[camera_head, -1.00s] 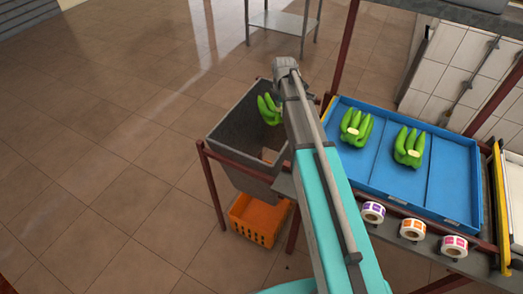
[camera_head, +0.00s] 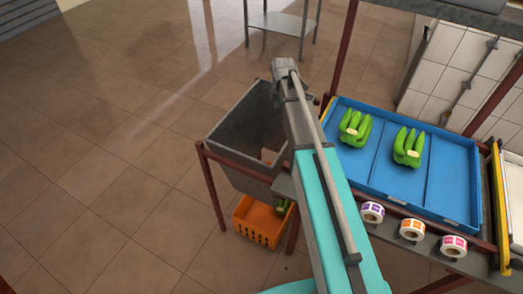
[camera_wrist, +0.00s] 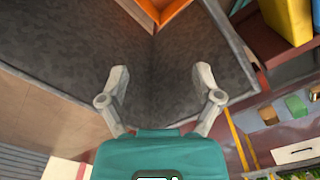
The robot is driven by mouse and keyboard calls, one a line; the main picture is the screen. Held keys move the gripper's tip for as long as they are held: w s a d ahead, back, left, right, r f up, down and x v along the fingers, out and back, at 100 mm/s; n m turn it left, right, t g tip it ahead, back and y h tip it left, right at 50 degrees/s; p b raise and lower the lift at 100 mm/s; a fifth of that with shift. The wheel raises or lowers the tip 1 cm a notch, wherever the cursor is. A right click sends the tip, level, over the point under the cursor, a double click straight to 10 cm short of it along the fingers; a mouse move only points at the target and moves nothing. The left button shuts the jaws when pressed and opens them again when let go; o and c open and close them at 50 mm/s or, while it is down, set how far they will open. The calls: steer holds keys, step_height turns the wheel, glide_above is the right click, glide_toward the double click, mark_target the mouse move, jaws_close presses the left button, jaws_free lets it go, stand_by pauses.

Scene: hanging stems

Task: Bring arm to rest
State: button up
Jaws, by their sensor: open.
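My arm reaches out over the grey bin (camera_head: 238,135) in the head view. My gripper (camera_wrist: 161,80) shows in the wrist view with its two fingers spread wide and nothing between them. In the head view the arm hides it. Dark grey bin walls (camera_wrist: 60,70) surround the fingers' view in the wrist picture. A green banana bunch (camera_head: 282,207) lies in the orange crate (camera_head: 258,229) below the bin, partly hidden by the crate and stand.
A blue tray (camera_head: 445,180) at right holds two green bunches (camera_head: 355,128) (camera_head: 408,147). Label rolls (camera_head: 372,212) (camera_head: 412,230) (camera_head: 453,246) line its front edge. A red-brown frame post (camera_head: 344,50) rises near the arm. The floor (camera_head: 100,150) at left is clear.

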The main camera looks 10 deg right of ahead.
steer(key=shift+s, duration=0.1)
steer(key=s+a+m, duration=0.2)
steer(key=s+m, duration=1.8)
steer(key=s, duration=0.3)
steer(key=shift+m, duration=0.4)
